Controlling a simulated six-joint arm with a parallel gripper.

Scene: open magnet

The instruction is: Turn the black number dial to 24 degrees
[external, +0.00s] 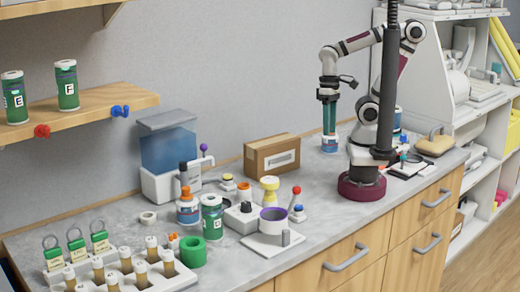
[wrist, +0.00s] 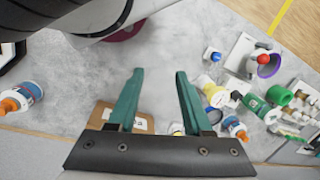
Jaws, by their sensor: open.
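A white box with a black knob on top (external: 240,217) stands near the middle of the counter and looks like the number dial. Its numbers are too small to read. In the wrist view I cannot surely tell it from the clutter at the right. My gripper (external: 329,130) hangs pointing down over the back of the counter, well to the right of the dial, beyond the cardboard box. In the wrist view my gripper (wrist: 159,75) has its two teal fingers apart, with nothing between them but bare counter.
Around the dial are a yellow bottle (external: 269,188), a purple-rimmed cup (external: 273,221), a green bottle (external: 211,217) and a red-topped lever (external: 296,203). A blue-labelled bottle (external: 330,144) shows just below my gripper.

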